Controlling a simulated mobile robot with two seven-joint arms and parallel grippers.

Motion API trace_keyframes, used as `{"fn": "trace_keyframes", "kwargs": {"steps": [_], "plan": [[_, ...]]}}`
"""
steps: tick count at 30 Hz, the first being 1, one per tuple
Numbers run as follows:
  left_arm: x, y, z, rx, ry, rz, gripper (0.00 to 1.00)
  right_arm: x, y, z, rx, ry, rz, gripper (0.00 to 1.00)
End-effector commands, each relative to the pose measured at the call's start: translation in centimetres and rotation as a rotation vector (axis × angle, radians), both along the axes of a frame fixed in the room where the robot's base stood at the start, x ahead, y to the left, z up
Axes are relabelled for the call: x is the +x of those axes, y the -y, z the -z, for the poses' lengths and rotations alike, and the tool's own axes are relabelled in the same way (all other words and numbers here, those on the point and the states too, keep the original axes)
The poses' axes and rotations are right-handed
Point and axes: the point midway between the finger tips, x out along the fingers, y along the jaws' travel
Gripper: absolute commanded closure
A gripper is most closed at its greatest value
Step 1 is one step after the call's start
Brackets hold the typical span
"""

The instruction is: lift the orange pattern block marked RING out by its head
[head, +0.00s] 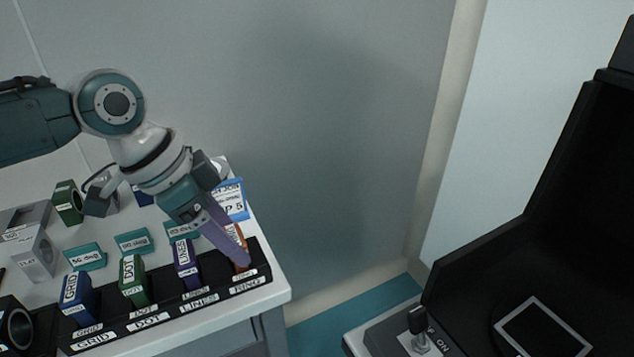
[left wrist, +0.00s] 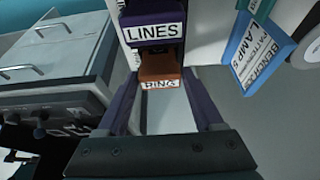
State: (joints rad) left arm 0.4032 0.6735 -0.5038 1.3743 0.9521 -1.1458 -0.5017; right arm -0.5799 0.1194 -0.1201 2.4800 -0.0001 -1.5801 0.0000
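The orange RING block (head: 241,267) sits in the right-end slot of the black rack (head: 262,258), partly hidden behind my left gripper's purple finger. In the left wrist view the orange block (left wrist: 160,68) shows between the fingertips, with its white RING label facing the camera. My left gripper (head: 243,256) points down at the block from above; in the wrist view its fingers (left wrist: 160,85) stand apart on either side of it. I cannot tell whether they touch it. My right gripper is in neither view.
The purple LINES block (head: 187,265), green DOT block (head: 134,281) and blue GRID block (head: 77,299) stand in the same rack. Teal tags (head: 133,241) lie behind them. A blue-framed sign (head: 231,199) stands behind the gripper. The table's right edge is close to the rack.

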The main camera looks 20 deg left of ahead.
Motion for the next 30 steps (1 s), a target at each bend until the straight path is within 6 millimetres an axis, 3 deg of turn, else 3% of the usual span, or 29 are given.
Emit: {"fn": "trace_keyframes", "kwargs": {"steps": [2,16,25,30], "plan": [[0.0,0.0,0.0,0.0,0.0,0.0,0.42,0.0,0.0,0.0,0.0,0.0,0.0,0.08],[0.0,0.0,0.0,0.001,-0.001,0.0,0.95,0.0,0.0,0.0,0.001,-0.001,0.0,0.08],[0.0,0.0,-0.2,0.001,0.001,0.0,0.97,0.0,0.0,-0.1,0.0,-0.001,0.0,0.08],[0.1,-0.1,-1.8,0.001,0.003,0.001,0.97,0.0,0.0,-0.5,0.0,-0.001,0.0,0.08]]}}
